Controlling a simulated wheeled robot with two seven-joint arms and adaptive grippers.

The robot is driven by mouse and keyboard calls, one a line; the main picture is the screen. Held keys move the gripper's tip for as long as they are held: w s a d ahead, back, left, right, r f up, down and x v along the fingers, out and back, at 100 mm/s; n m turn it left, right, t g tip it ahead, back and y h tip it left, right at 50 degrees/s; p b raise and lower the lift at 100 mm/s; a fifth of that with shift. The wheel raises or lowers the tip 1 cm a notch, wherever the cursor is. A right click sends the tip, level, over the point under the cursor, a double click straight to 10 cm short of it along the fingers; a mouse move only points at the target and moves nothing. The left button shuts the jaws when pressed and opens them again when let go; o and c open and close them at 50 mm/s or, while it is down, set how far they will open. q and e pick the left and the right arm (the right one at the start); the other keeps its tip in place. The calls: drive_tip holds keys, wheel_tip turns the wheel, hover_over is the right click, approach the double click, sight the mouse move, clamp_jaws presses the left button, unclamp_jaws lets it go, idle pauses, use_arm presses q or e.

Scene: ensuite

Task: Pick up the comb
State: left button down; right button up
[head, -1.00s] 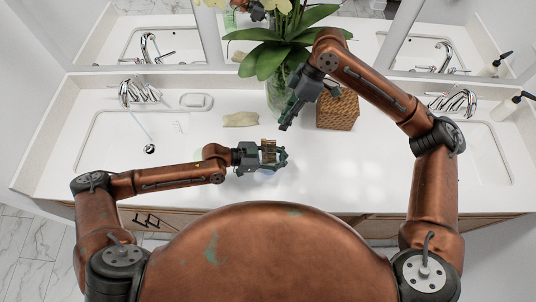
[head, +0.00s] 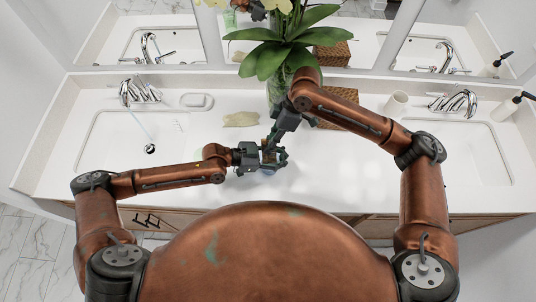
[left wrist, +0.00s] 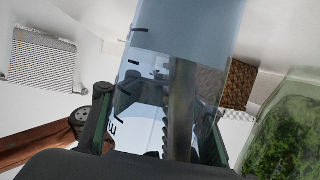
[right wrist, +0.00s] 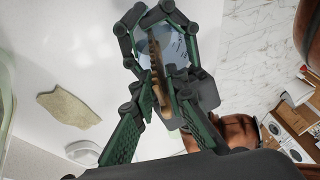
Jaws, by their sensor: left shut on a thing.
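A clear bluish jar (left wrist: 150,75) stands in my left gripper (head: 270,158), whose fingers are shut around it near the counter's front middle. The brown comb (right wrist: 155,62) is inside the jar with its end pointing up out of the opening; its teeth also show through the jar in the left wrist view (left wrist: 182,105). My right gripper (right wrist: 158,105) is just above the jar, pointing down. Its fingers are apart, with the comb's upper end between them; I cannot tell whether either finger touches it. In the head view the comb is mostly hidden by the grippers.
A woven box (head: 340,117) and a leafy plant (head: 277,58) in a glass vase stand behind my right forearm. A beige cloth-like piece (head: 240,119) and a soap dish (head: 197,101) lie at the back left. A cup (head: 397,103) stands at the back right. Sinks are at both sides.

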drive_tip(key=shift+c, duration=0.4)
clamp_jaws()
use_arm(q)
drive_tip(key=shift+f, duration=0.1)
use_arm(e)
drive_tip(key=shift+r, duration=0.15)
drive_tip(key=shift+r, duration=4.8)
use_arm(q)
drive_tip(key=c, duration=1)
unclamp_jaws()
drive_tip(key=shift+c, duration=0.2)
